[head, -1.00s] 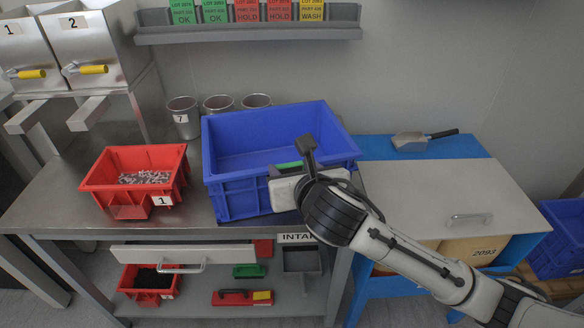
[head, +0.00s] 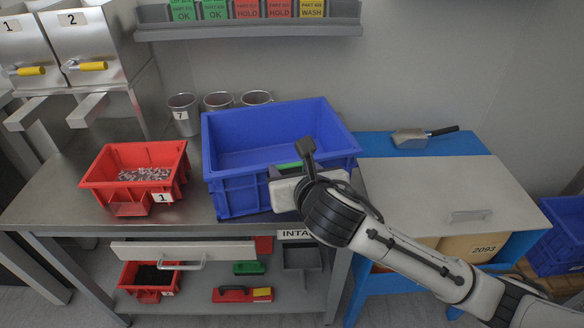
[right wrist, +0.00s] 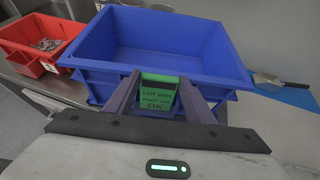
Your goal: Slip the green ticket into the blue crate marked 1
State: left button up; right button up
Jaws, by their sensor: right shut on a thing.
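The blue crate (head: 229,187) stands on the steel bench in the middle of the head view, open at the top and apparently empty. It also shows in the right wrist view (right wrist: 222,76). I cannot see a number on it; my gripper covers part of its front wall. The green ticket (right wrist: 158,98), printed with a lot line and OK, is upright between the fingers of my right gripper (right wrist: 160,90), which is shut on it. The ticket is at the crate's front wall, near the rim; I cannot tell whether it touches. In the head view only a green edge (head: 288,166) shows. My left gripper is out of view.
A red bin (head: 105,165) marked 1 with small parts stands left of the crate. Several metal cups (head: 184,114) stand behind. A blue cart (head: 375,147) with a scoop (head: 410,139) is to the right. A rack (head: 250,28) of tickets hangs above.

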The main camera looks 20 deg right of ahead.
jog(key=shift+f, duration=0.2)
dwell(0.3)
jog(key=o, duration=1)
jog(key=shift+r, duration=0.1)
jog(key=shift+r, duration=3.9)
